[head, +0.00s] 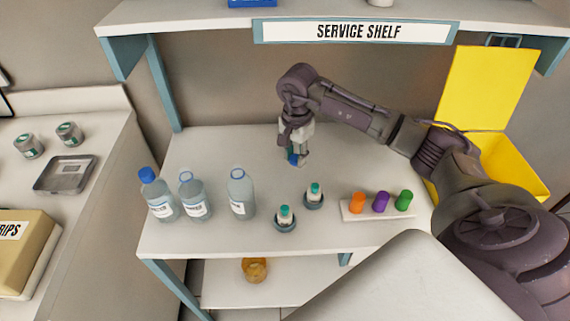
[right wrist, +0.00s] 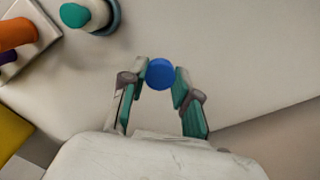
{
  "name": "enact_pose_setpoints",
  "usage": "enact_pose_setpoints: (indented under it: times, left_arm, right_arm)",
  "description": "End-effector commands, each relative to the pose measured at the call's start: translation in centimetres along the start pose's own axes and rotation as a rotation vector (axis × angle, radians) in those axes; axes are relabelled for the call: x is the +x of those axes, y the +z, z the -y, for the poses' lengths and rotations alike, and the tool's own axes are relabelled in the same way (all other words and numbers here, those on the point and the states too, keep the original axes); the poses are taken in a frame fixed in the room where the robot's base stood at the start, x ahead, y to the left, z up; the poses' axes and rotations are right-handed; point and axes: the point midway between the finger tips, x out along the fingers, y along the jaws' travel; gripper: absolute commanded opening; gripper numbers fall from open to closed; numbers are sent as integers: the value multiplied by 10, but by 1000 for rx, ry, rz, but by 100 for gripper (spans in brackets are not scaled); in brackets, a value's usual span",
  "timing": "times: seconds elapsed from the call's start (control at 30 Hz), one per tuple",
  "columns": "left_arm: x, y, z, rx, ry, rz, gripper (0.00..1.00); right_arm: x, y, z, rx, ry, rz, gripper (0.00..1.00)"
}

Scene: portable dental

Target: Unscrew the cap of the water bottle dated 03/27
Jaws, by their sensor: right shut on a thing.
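Several clear water bottles stand upright at the left of the bench. The left one (head: 159,196) has a blue cap (head: 147,175). The middle bottle (head: 194,196) and the right bottle (head: 240,193) show no blue cap on their necks. Their labels are too small to read, so I cannot tell which is dated 03/27. My right gripper (head: 298,158) is to the right of and behind the bottles, pointing down, shut on a loose blue cap (right wrist: 160,74). I cannot tell whether this cap touches the bench. My left gripper is not in view.
Two small vials with teal caps, a front one (head: 285,217) and a back one (head: 314,194), stand in round holders. A white rack (head: 349,213) holds orange, purple and green items. A yellow bin (head: 520,171) is at the right. The bench's back left is clear.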

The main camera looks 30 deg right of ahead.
Motion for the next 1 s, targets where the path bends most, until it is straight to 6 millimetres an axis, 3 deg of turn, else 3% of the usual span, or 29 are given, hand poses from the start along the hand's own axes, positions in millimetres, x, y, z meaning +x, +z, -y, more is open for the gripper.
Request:
enact_pose_setpoints:
  times: [0.2, 0.37, 0.6, 0.97, 1.0]
  left_arm:
    - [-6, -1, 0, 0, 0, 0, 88]
    - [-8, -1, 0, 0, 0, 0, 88]
    - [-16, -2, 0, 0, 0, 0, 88]
    - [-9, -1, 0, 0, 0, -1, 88]
    - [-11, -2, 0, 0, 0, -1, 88]
  right_arm:
    - [15, 11, 24, -2, 0, 0, 0]
    - [26, 12, 25, -1, 3, 0, 0]
    - [56, 12, 26, -1, 1, 1, 0]
    - [62, 11, 26, -2, -1, -1, 0]
    - [60, 11, 26, -2, -1, -1, 37]
